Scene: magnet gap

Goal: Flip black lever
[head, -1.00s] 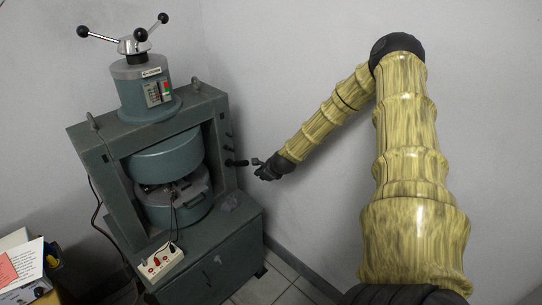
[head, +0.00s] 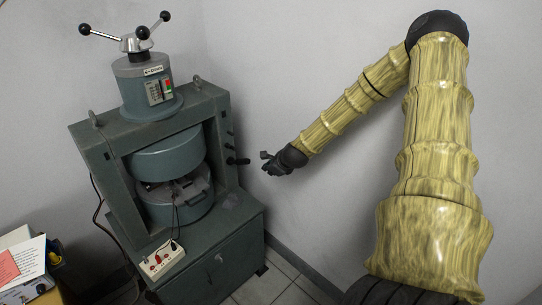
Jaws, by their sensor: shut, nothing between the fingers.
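The black lever (head: 238,161) sticks out from the right side of the grey-green magnet frame (head: 219,136), at mid height. It points to the right, roughly level. My gripper (head: 266,163) is just right of the lever's tip, with a small gap between them. The gripper is shut and holds nothing. Its fingers are small and dark in this view.
The magnet machine stands on a cabinet (head: 228,259), with a three-armed handle (head: 135,40) on top. A white switch box (head: 162,261) with cables sits on the cabinet's front ledge. Papers (head: 22,262) lie at lower left. Bare wall is behind my arm.

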